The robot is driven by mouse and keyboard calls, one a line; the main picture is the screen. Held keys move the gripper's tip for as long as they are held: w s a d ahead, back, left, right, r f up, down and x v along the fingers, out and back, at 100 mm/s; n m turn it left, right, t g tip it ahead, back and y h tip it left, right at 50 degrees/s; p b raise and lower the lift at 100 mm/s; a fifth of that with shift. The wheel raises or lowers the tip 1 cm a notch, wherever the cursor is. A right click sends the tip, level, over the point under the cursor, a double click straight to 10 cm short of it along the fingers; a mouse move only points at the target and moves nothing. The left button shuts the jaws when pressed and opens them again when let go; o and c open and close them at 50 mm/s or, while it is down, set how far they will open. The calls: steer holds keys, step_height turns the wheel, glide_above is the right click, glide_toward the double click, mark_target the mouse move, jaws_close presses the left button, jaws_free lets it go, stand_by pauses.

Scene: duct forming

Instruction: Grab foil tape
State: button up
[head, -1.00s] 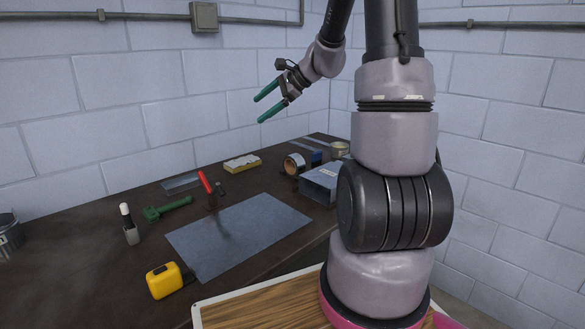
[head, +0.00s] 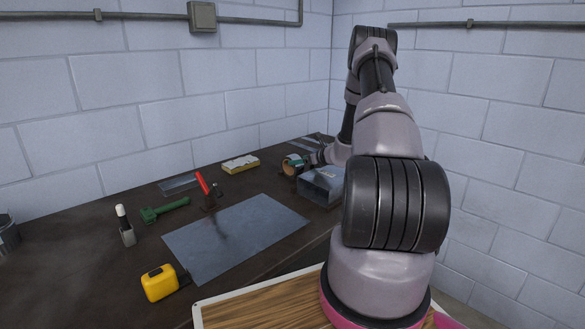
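The foil tape roll (head: 290,167) stands near the back right of the dark bench, beside the grey sheet-metal duct piece. My arm reaches down behind the duct piece.
The metal duct piece (head: 322,186) sits close in front of my gripper. A flat metal sheet (head: 235,237), yellow tape measure (head: 160,282), green tool (head: 165,209), red-handled tool (head: 203,184), marker bottle (head: 125,226) and yellow-white block (head: 240,163) lie on the bench. The wall is behind.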

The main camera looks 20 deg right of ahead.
steer(key=x, duration=0.6)
steer(key=shift+w, duration=0.25)
jaws_close()
